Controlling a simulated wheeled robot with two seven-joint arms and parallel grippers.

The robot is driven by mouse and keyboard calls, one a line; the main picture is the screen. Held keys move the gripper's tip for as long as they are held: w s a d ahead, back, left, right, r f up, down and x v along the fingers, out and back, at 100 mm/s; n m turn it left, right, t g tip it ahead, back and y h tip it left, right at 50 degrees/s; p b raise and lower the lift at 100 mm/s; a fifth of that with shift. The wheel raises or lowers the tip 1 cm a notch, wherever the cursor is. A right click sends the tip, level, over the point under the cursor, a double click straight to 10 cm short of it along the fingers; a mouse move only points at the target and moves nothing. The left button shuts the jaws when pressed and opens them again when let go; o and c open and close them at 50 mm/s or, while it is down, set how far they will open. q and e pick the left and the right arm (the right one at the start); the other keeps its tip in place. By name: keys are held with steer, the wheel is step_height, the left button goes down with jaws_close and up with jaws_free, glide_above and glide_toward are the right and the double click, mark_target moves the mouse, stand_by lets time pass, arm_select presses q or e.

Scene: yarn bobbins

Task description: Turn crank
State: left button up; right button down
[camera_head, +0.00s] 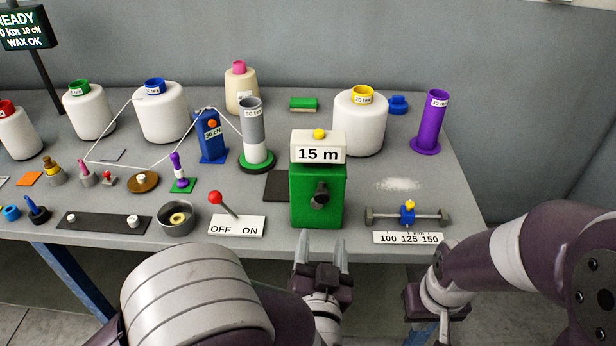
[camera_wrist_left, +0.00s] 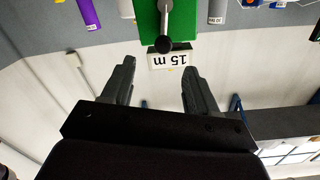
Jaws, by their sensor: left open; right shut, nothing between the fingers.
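A green box (camera_head: 318,196) stands near the table's front edge with a white "15 m" sign and a yellow button on top. A dark crank (camera_head: 320,194) with a round knob is on its front face. My left gripper (camera_head: 323,240) is open and empty, just in front of and below the box. In the left wrist view the crank (camera_wrist_left: 165,30) lies beyond the gap between the open fingers (camera_wrist_left: 158,78), apart from them. My right gripper (camera_head: 422,300) is shut and empty, low at the right in front of the table; its fingertips are hard to make out.
A red-knobbed lever on an OFF/ON plate (camera_head: 237,226) is left of the box. A bar with a blue slider (camera_head: 408,214) and a number scale (camera_head: 408,238) are to the right. Several bobbins and a purple tube (camera_head: 433,120) stand behind.

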mark_target(322, 200)
arm_select(q)
steer(key=w+n, duration=0.1)
steer(key=w, duration=0.2)
steer(key=w+n, duration=0.1)
steer(key=w, duration=0.3)
steer(key=w+n, duration=0.1)
steer(key=w, duration=0.3)
steer(key=shift+w+a+r+n, duration=0.15)
steer(key=shift+r+n, duration=0.1)
steer(key=shift+n, duration=0.15)
steer(key=shift+w, duration=0.6)
steer(key=shift+c, duration=0.2)
steer(key=shift+s, duration=0.1)
jaws_close()
